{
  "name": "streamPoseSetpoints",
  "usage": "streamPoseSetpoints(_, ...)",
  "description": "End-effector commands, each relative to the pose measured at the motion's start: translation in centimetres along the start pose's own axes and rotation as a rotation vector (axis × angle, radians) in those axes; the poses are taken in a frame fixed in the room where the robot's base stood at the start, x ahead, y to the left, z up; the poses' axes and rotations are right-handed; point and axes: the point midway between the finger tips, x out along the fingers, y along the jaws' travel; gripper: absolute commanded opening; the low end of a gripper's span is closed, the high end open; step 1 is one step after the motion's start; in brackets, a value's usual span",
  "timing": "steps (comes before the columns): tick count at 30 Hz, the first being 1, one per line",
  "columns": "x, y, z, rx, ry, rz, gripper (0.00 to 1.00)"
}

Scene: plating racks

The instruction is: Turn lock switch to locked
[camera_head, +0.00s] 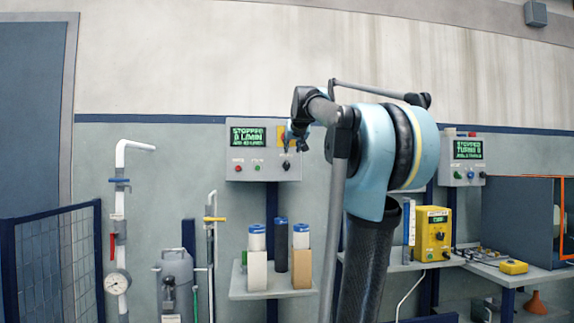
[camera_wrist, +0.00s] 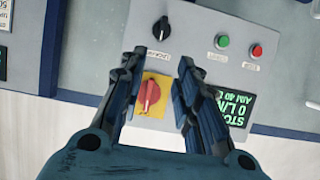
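In the wrist view, a red rotary knob (camera_wrist: 149,93) on a yellow plate (camera_wrist: 160,82) sits on a light grey control panel (camera_wrist: 200,20). A black rotary knob (camera_wrist: 161,28) sits above it, with a small label too blurred to read. I cannot tell for certain which knob is the lock switch. My gripper (camera_wrist: 159,65) is open, its fingers on either side of the red knob with visible gaps. Contact and depth are unclear. In the head view, my gripper (camera_head: 293,138) partly covers the yellow plate (camera_head: 281,132) on the panel (camera_head: 233,150).
The panel has a green button (camera_wrist: 222,41), a red button (camera_wrist: 257,50) and a screen (camera_wrist: 237,107) reading stopped. A shelf (camera_head: 240,284) with canisters stands below. A second panel (camera_head: 470,152) and a yellow box (camera_head: 432,233) are at the right.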

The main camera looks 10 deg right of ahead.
Motion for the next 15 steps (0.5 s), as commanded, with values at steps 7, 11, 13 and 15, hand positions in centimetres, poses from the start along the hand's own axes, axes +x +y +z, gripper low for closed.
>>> streamPoseSetpoints(7,4.4,-0.2,0.0,-0.001,-0.001,-0.002,0.3)
streamPoseSetpoints(11,6.7,-0.2,0.1,-0.001,-0.001,-0.002,0.3)
streamPoseSetpoints(13,7.8,-0.2,0.0,-0.001,-0.001,-0.002,0.3)
streamPoseSetpoints(15,9.0,-0.2,0.1,-0.001,-0.001,-0.002,0.3)
